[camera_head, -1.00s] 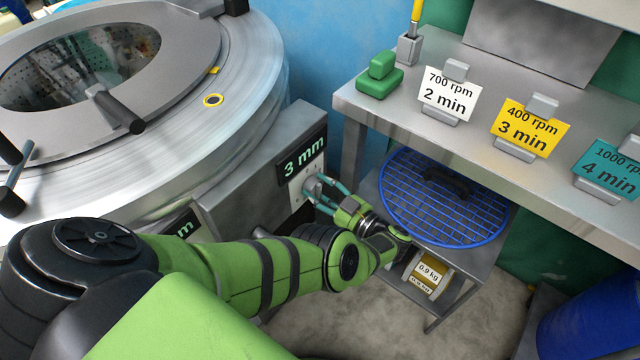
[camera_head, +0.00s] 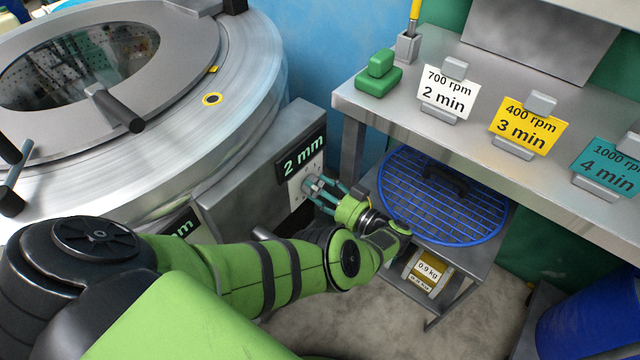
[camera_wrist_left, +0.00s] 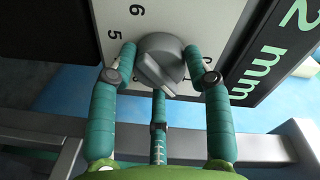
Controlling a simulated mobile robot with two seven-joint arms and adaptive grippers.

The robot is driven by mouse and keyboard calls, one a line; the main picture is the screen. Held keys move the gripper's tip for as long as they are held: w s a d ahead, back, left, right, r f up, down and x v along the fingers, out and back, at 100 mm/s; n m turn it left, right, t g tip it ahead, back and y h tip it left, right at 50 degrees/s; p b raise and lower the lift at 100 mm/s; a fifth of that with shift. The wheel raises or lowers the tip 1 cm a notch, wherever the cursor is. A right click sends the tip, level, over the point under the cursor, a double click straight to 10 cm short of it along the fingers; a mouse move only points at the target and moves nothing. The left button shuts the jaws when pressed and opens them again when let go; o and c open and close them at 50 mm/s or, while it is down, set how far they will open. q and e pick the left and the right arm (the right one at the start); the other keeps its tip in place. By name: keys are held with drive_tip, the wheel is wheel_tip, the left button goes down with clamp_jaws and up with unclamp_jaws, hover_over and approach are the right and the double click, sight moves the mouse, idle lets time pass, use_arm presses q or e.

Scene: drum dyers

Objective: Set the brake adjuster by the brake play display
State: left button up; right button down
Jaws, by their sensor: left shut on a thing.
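The brake play display (camera_head: 302,156) on the side of the drum housing reads "2 mm" in the head view. It also shows at the right of the left wrist view (camera_wrist_left: 285,45). The brake adjuster is a grey round knob (camera_wrist_left: 158,62) with a raised bar, on a white plate (camera_wrist_left: 112,20) with printed numbers; 5 and 6 are readable, others are covered. My left gripper (camera_head: 316,186) is at the knob, its teal fingers (camera_wrist_left: 160,75) shut around the knob's sides. My right gripper is not in view.
A steel table (camera_head: 352,99) to the right carries a green block (camera_head: 379,75) and rpm cards (camera_head: 448,91). A blue barrel (camera_head: 590,315) stands lower right.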

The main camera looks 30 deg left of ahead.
use_arm(q)
drive_tip(key=m, duration=0.3)
drive_tip(key=shift+w+a+r, duration=0.25)
drive_tip(key=shift+w+r, duration=0.1)
drive_tip(key=shift+r, duration=0.05)
drive_tip(key=m, duration=0.3)
drive_tip(key=shift+g+b, duration=0.3)
drive_tip(key=shift+m, duration=0.4)
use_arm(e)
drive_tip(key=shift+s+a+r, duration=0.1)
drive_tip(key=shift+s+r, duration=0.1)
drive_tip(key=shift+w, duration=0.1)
use_arm(q)
drive_tip(key=o, duration=1)
drive_tip(key=shift+o, duration=0.6)
drive_tip(key=shift+f, duration=0.25)
drive_tip(key=shift+s+d, duration=0.1)
drive_tip(key=shift+d, duration=0.05)
